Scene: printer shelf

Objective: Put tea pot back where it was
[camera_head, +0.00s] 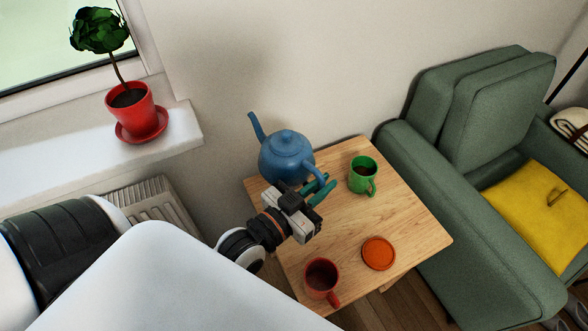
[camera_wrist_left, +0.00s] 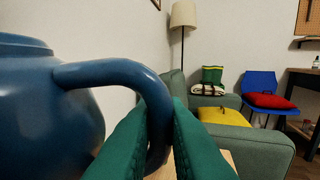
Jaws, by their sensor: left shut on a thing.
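The blue tea pot (camera_head: 285,155) is at the back left corner of the small wooden table (camera_head: 410,228), its spout pointing up and left. Its handle side faces my left gripper (camera_head: 322,190). In the left wrist view the tea pot (camera_wrist_left: 40,105) fills the left side, and its curved handle (camera_wrist_left: 125,75) runs down between the green fingers of my left gripper (camera_wrist_left: 160,140), which are shut on it. I cannot tell whether the pot's base touches the table. My right gripper is in neither view.
A green mug (camera_head: 362,176) stands close right of the gripper. A red mug (camera_head: 321,277) and an orange coaster (camera_head: 378,253) are near the table's front. A green armchair (camera_head: 460,200) borders the table's right. A potted plant (camera_head: 130,98) stands on the windowsill (camera_head: 60,160).

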